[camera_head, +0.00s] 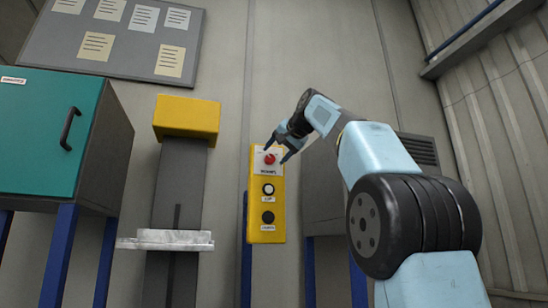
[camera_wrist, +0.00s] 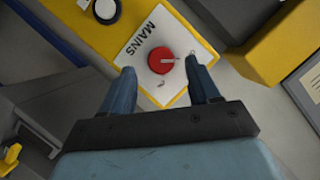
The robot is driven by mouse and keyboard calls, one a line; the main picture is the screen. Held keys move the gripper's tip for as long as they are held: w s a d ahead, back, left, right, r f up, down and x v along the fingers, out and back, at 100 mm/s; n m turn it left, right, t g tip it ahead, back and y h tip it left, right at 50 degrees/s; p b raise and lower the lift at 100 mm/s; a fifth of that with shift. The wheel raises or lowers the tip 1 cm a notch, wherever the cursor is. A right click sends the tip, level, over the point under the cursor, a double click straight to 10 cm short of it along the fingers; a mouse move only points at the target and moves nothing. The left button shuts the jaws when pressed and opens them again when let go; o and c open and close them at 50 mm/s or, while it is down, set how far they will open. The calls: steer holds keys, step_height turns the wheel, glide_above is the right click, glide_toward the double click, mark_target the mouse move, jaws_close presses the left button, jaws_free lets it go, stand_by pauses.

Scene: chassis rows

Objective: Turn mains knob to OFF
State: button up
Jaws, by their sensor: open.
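The red mains knob (camera_head: 270,159) sits on a white plate at the top of a yellow control panel (camera_head: 267,234). In the wrist view the red knob (camera_wrist: 161,60) shows on its white plate, beside the word MAINS. My gripper (camera_head: 281,151) is at the knob in the head view. In the wrist view my gripper (camera_wrist: 160,78) is open, with one finger to each side of the knob. I cannot tell whether either finger touches it. A small pale mark shows on the knob, with small marks on the plate around it.
Below the mains knob are a white button (camera_head: 268,189) and a black one (camera_head: 268,217). A yellow-topped column (camera_head: 187,117) stands left of the panel, and a teal cabinet (camera_head: 50,130) further left. A grey cabinet (camera_head: 322,190) is just right of the panel.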

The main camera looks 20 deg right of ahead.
steer(key=v, duration=1.1)
steer(key=shift+f, duration=0.1)
steer(key=s+a+f+n+g+h, duration=0.1)
steer(key=s+f, duration=0.7)
steer(key=f, duration=1.2)
steer(key=s+a+f+n+g+h, duration=0.1)
steer(key=s+f+g, duration=0.3)
steer(key=f, duration=1.6)
steer(key=s+a+f+n+g+h, duration=0.1)
steer(key=s+a+f+n+g, duration=0.1)
steer(key=s+f, duration=1)
step_height(320, 180, down, 9)
steer(key=shift+s+n+g, duration=0.15)
steer(key=shift+n+g, duration=0.45)
steer(key=shift+g, duration=0.1)
